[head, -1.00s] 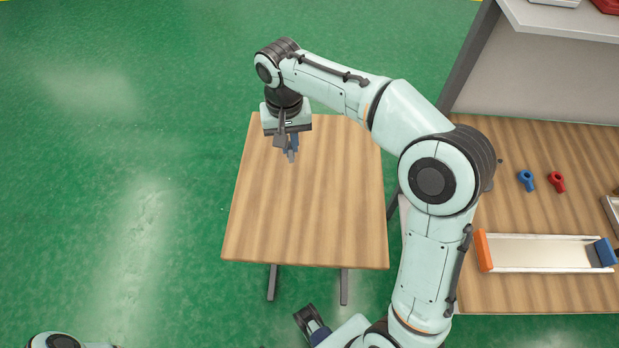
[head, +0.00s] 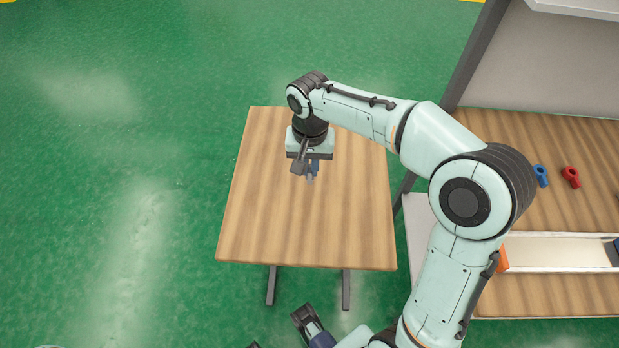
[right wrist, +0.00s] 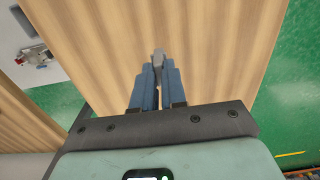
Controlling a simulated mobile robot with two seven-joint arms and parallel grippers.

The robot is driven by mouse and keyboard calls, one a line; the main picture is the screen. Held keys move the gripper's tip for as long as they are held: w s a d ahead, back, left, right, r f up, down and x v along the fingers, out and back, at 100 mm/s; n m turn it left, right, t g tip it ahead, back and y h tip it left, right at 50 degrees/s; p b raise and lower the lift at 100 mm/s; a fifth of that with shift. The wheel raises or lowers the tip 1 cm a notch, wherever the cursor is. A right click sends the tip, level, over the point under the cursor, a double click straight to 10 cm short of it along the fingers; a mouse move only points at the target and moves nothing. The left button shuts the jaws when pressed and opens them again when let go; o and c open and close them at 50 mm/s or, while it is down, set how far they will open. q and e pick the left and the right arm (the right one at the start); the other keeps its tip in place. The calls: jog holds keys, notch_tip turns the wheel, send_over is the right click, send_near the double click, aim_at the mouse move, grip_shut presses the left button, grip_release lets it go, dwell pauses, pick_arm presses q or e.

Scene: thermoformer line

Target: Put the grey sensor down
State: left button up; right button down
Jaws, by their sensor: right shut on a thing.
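My right gripper (head: 309,178) hangs over the far half of a small wooden table (head: 300,230), pointing down. In the right wrist view its two blue fingers (right wrist: 158,88) are shut on the grey sensor (right wrist: 158,58), a small grey piece whose end sticks out beyond the fingertips. In the head view the sensor is mostly hidden by the gripper. The wooden top lies below it; I cannot tell whether the sensor touches it.
The small table is otherwise bare. To the right, a longer wooden bench (head: 540,290) holds a blue part (head: 541,175), a red part (head: 571,177) and a pale tray (head: 560,251). A grey panel (head: 555,60) rises behind it. Green floor is free on the left.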

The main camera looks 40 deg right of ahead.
aim_at(310, 178)
jog(key=shift+f+b, duration=0.45)
jog(key=shift+f, duration=2)
jog(key=c, duration=1.2)
grip_release()
jog(key=shift+f, duration=0.15)
notch_tip(310, 178, up, 12)
jog(key=p, duration=0.2)
jog(key=shift+f+p, duration=0.15)
jog(key=shift+p, duration=0.15)
jog(key=shift+r, duration=0.35)
